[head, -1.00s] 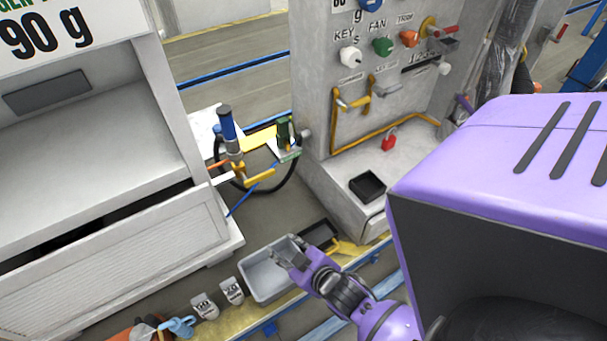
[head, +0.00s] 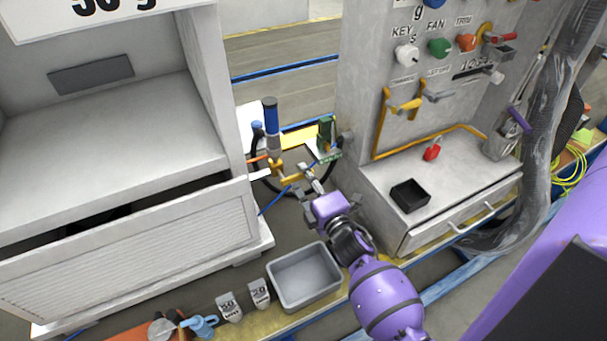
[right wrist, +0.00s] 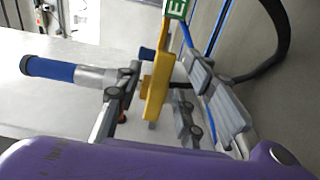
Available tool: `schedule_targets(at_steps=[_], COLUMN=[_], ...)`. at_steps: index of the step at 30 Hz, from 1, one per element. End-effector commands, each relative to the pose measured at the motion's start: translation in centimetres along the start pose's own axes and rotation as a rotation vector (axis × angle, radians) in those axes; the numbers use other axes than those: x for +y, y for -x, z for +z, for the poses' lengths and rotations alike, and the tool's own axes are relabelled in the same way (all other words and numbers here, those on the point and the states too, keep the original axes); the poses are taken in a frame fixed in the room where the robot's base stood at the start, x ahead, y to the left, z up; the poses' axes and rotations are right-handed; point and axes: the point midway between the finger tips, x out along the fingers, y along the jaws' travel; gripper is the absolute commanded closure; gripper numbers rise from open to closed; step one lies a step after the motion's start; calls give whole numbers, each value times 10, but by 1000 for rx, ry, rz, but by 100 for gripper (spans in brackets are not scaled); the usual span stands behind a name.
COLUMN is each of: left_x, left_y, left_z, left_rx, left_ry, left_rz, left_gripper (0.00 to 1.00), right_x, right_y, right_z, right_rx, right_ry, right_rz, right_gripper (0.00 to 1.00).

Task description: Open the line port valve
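The valve assembly stands between the white cabinet and the grey panel in the head view. It has a blue-topped cylinder (head: 271,117) and a yellow lever (head: 284,180) at its lower part. My right gripper (head: 308,180) is at the lever's right end. In the right wrist view, the yellow lever (right wrist: 157,88) lies between the spread fingers of my right gripper (right wrist: 165,100), with visible gaps. Contact cannot be told. The blue-topped cylinder (right wrist: 50,68) lies to the left there. I see no name on the valve. My left gripper is not in view.
The grey panel (head: 365,100) with knobs and a ledge holding a black tray (head: 409,195) stands close on the right. The white cabinet (head: 130,230) is on the left. A black hose (right wrist: 275,45) curves beside the valve.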

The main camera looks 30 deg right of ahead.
Motion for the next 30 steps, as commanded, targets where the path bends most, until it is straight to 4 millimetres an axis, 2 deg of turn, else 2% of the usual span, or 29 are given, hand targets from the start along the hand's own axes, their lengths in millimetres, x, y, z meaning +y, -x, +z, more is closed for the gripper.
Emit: schedule_targets(at_steps=[4,13,21,30], left_x=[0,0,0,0], left_y=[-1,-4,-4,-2], left_z=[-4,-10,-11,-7], left_rx=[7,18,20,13], left_ry=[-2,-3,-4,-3], left_rz=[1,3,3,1], left_gripper=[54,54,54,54], right_x=[0,-1,-1,-1], right_y=[-13,-16,-16,-16], right_z=[0,0,0,0], right_rx=[-1,-1,-1,-1], right_ry=[-1,-2,-2,-2], right_rz=[-1,-2,-2,-2], right_gripper=[64,64,98,100])
